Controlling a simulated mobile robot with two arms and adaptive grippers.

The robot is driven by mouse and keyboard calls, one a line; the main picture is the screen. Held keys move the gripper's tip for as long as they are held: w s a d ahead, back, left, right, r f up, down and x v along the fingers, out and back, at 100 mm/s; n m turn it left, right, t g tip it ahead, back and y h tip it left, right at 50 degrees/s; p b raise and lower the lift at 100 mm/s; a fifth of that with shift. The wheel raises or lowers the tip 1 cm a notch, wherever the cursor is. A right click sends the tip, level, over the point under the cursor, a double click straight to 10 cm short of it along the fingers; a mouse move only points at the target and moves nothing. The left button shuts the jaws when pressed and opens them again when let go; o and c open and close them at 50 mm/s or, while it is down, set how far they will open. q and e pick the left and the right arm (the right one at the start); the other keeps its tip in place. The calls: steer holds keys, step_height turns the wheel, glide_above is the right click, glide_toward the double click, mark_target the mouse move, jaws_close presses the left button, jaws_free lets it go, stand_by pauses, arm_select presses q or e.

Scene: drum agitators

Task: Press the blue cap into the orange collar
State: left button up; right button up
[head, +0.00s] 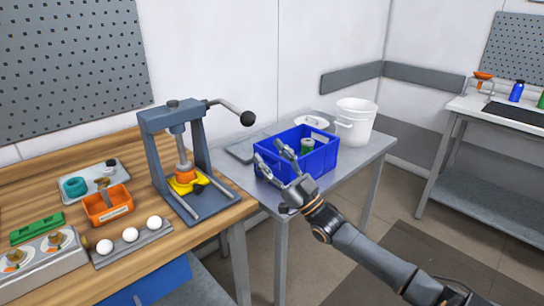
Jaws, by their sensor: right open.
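A grey-blue hand press (157,150) stands on the wooden bench, its lever with a black knob (248,118) reaching out to the right. An orange collar (185,174) sits under the ram on a yellow holder (188,186). I cannot make out a blue cap in or on it. My right gripper (270,154) is open, with its fingers apart, over the near left side of a blue crate (314,162) on the grey side table. Nothing shows between the fingers. The gripper is to the right of the press and below its knob in the picture. My left gripper is not in view.
The crate holds a green-topped item (307,145). A white bucket (356,122) stands behind it. On the bench are an orange bin (107,207), a teal ring (75,187), white balls (131,235) and a green block (37,229). Another table (465,104) stands far right.

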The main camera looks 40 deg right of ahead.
steer(key=shift+o, duration=0.3)
steer(key=a+r+n+g+h+p, duration=0.2)
steer(key=a+r+g+p, duration=0.1)
steer(key=p, duration=0.5)
steer(key=a+r, duration=0.1)
steer(key=a, duration=0.1)
steer(key=shift+a+r, duration=0.3)
steer(key=shift+a, duration=0.05)
steer(key=n+g+h+p, duration=0.2)
steer(key=g+h+p, duration=0.2)
steer(key=h+p, duration=0.3)
glide_toward(243, 115)
steer(key=w+p, duration=0.1)
steer(key=w, duration=0.2)
steer(key=w+d+p, duration=0.1)
steer(key=w, duration=0.3)
steer(key=w+d+p, duration=0.1)
steer(key=w, duration=0.2)
steer(key=shift+w+d+f, duration=0.2)
steer(key=shift+w+f, duration=0.3)
steer(key=shift+w, duration=0.45)
jaws_close()
